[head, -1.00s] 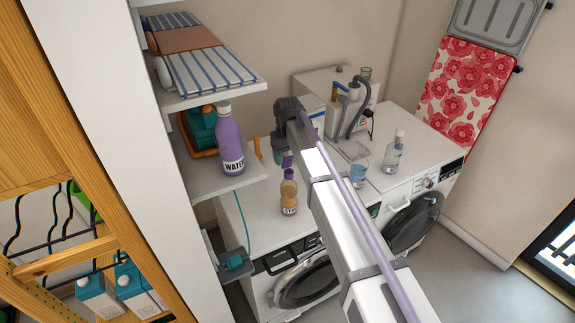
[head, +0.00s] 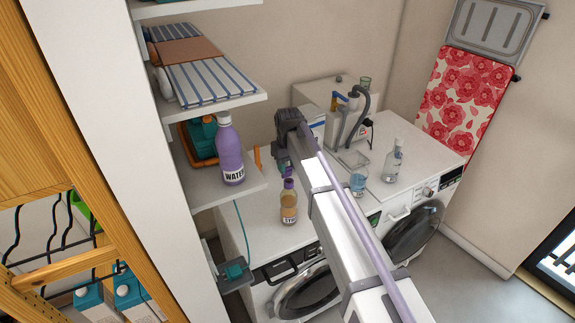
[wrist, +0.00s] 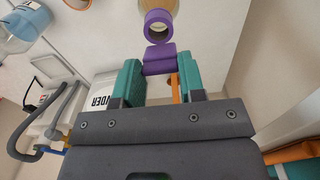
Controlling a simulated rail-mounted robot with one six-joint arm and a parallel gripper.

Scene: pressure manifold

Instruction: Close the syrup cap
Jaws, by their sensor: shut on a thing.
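The syrup bottle (head: 289,210) stands upright on the white worktop, amber with a label. Its purple cap (head: 289,184) is at the top, and in the wrist view it shows as a purple ring (wrist: 158,25) around an open neck. The purple lid (wrist: 159,59) stands off the ring on my gripper's side, leaving the neck uncovered. My gripper (wrist: 160,72) has its teal fingers on either side of the lid and is shut on it. In the head view my gripper (head: 284,163) is just above and behind the bottle, and my arm hides part of the worktop.
A purple water bottle (head: 230,155) stands on the shelf (head: 215,190) to the left. A glass beaker (head: 359,180) and a clear bottle (head: 393,162) stand right of my arm. An orange strip (wrist: 174,88) lies below the fingers in the wrist view.

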